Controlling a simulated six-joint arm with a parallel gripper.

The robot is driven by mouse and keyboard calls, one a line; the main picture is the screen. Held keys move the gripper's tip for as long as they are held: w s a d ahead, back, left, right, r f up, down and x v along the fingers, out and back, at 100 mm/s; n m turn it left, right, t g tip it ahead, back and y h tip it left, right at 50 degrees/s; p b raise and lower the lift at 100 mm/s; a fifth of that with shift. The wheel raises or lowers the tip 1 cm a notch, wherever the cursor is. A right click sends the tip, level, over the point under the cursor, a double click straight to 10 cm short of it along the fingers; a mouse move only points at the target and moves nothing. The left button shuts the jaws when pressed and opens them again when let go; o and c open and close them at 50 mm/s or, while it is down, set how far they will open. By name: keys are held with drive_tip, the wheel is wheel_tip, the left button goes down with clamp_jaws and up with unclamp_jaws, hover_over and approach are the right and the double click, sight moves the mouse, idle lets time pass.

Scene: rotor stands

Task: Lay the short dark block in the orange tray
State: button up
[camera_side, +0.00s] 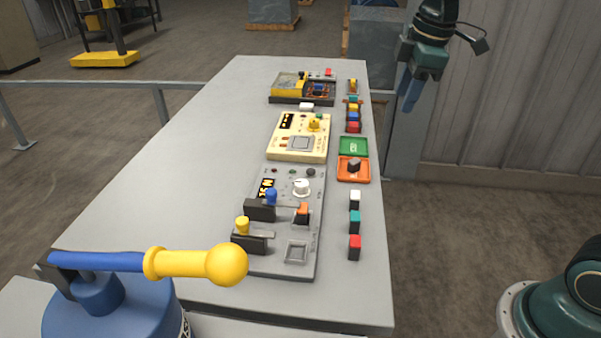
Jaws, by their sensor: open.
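The orange tray (343,177) lies flat near the right edge of the table, just in front of a green tray. A short dark block (354,165) sits within the outline of the orange tray, near its middle. My gripper (408,100) is at the upper right, raised and off to the right of the table, well apart from the tray and the block. It is open and I see nothing held in it. Its fingers are small and partly merged in this view.
The green tray (354,146) lies behind the orange one. Blocks with white (355,199), teal (355,219) and red (355,245) tops stand in front. Several coloured blocks stand farther back.

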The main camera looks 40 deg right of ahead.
drive_tip(key=s+a+f+m+t, duration=0.1)
drive_tip(key=s+m, duration=0.4)
drive_tip(key=s, duration=0.6)
drive_tip(key=s+a+f+m+t, duration=0.1)
drive_tip(key=s+m, duration=0.4)
drive_tip(key=s, duration=0.5)
drive_tip(key=shift+s+a+t, duration=0.35)
drive_tip(key=shift+a+t, duration=0.15)
drive_tip(key=shift+a, duration=0.25)
